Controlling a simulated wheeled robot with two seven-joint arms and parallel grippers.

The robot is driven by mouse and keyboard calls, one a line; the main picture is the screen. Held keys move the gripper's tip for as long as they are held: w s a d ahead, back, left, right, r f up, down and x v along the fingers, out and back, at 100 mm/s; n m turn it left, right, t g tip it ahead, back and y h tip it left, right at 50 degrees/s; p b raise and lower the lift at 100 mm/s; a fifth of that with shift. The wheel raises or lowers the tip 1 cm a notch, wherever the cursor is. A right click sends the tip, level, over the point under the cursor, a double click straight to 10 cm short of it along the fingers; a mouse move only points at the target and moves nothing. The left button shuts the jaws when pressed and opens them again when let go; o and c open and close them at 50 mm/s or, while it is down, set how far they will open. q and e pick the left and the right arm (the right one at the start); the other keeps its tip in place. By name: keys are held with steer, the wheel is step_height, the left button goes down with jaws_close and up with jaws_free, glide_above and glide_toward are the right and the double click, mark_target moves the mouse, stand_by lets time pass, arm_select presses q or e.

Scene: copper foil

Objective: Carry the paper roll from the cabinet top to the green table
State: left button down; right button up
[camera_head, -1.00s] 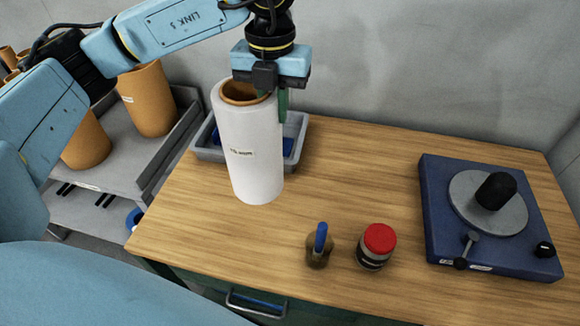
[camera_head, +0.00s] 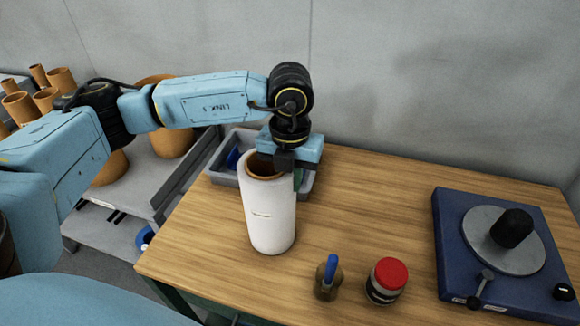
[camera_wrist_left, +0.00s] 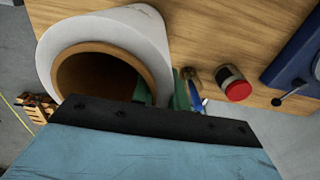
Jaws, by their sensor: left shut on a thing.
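The paper roll (camera_head: 270,215) is a white upright cylinder with a brown core, over the left part of a wooden tabletop (camera_head: 370,200) on a green frame. I cannot tell whether its base touches the wood. My left gripper (camera_head: 292,178) is at the roll's top right rim, shut on its wall. In the left wrist view the roll (camera_wrist_left: 150,30) shows its open brown core, with one green finger inside the rim and one outside. My right gripper is not in view.
A grey tray (camera_head: 222,178) sits behind the roll. A blue-handled tool (camera_head: 328,275) and a red-lidded jar (camera_head: 387,280) stand in front, to the right. A blue turntable device (camera_head: 450,260) is at the right. A grey shelf (camera_head: 150,190) with brown rolls stands left.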

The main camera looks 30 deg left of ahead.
arm_select(q)
steer(key=shift+r, duration=0.1)
steer(key=c, duration=1.4)
jaws_free()
steer(key=shift+r, duration=0.25)
step_height(320, 180, up, 12)
steer(key=shift+f, duration=0.25)
steer(key=shift+s+f, duration=0.1)
